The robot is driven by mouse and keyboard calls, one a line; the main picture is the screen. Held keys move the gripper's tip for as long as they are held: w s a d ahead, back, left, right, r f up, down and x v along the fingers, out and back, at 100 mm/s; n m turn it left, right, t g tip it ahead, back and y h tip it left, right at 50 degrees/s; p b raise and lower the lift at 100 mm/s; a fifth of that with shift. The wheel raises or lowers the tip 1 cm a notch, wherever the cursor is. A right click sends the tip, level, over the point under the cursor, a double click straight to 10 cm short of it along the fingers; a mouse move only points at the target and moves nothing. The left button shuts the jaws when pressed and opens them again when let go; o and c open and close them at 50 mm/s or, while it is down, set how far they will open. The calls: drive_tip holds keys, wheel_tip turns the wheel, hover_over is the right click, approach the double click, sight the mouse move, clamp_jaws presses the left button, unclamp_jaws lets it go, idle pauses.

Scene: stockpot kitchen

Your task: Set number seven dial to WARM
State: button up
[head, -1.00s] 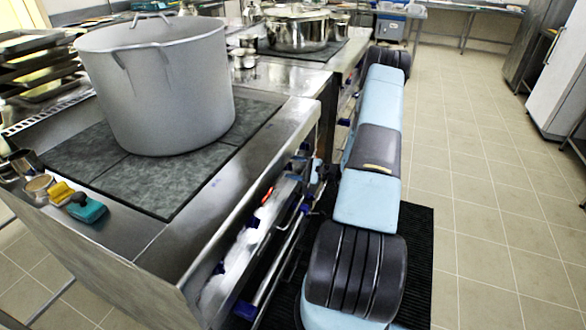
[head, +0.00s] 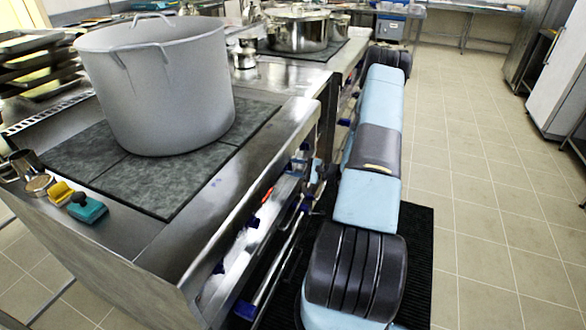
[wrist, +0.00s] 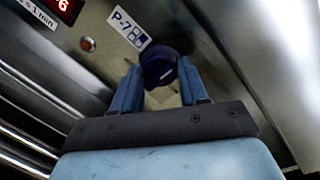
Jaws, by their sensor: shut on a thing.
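The number seven dial (wrist: 157,72) is a dark blue round knob on the metal stove front in the wrist view, beside a white label (wrist: 128,28) that reads P-7. My gripper (wrist: 159,67) has its two blue fingers on either side of the knob and is shut on it. A pale mark shows on the knob's face, but I cannot read its setting or any WARM marking. In the head view my arm reaches along the stove front, and I cannot make out which knob there is number seven.
A red display (wrist: 62,5) and a round reddish lamp (wrist: 88,44) sit near the label. A large grey stockpot (head: 160,85) stands on the cooktop (head: 130,180). Metal rails run along the stove front. The tiled floor (head: 480,210) at right is clear.

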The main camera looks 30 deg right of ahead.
drive_tip(key=shift+f+m, duration=0.1)
drive_tip(key=shift+m, duration=0.2)
drive_tip(key=m+t, duration=0.1)
drive_tip(key=m, duration=0.9)
drive_tip(key=shift+s+f+m, duration=0.1)
drive_tip(key=shift+f+m, duration=0.05)
drive_tip(key=shift+m, duration=0.15)
idle(0.3)
drive_tip(key=o, duration=1)
drive_tip(key=shift+o, duration=0.2)
drive_tip(key=v, duration=1.3)
drive_tip(key=shift+s+d+f, duration=0.25)
drive_tip(key=shift+s, duration=0.05)
drive_tip(key=shift+a, duration=0.15)
